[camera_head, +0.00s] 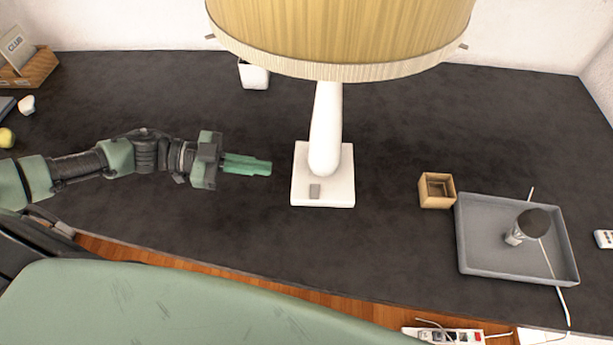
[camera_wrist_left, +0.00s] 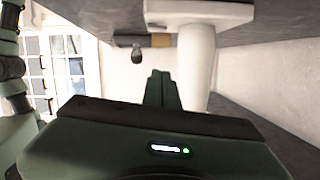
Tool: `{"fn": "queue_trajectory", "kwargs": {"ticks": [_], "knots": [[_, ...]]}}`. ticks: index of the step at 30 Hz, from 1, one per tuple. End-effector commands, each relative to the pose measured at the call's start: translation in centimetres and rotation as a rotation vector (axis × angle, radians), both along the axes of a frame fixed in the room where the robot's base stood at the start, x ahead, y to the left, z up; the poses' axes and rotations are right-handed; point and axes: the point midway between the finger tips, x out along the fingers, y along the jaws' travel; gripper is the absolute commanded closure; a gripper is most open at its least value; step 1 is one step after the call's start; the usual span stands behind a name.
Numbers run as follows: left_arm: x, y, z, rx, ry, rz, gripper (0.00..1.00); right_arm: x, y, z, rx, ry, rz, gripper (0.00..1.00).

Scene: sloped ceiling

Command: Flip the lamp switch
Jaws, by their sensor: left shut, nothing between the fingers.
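A table lamp with a wide yellow pleated shade (camera_head: 340,30) and a white stem (camera_head: 326,125) stands on a square white base (camera_head: 340,190). The lamp switch (camera_head: 314,191) is a small grey rectangle on the front left of the base. My left gripper (camera_head: 268,168) is shut and empty, just left of the base and apart from it, pointing right. In the left wrist view, the shut fingers (camera_wrist_left: 161,75) show in front of the white lamp stem (camera_wrist_left: 198,65) and lamp base (camera_wrist_left: 200,12). My right gripper is not seen.
A small wooden box (camera_head: 437,190) and a grey tray (camera_head: 470,265) holding a dark-topped object (camera_head: 530,226) are right of the lamp. A white pot (camera_head: 254,75) stands behind it. A power strip (camera_head: 445,335) lies below the front edge. The dark tabletop (camera_head: 240,230) in front is clear.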

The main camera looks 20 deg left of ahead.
Motion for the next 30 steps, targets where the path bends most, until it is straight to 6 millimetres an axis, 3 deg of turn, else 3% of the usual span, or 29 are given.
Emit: {"fn": "queue_trajectory", "kwargs": {"ticks": [14, 28, 30], "knots": [[0.2, -0.9, -0.1, -0.003, 0.001, -0.003, 1.00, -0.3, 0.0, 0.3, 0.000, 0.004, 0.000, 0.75], [3.3, -9.5, -2.0, -0.005, -0.001, -0.004, 1.00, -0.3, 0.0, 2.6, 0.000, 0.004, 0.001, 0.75], [3.5, -9.2, -3.7, -0.002, 0.005, 0.001, 1.00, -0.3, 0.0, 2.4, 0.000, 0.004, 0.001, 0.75]]}}
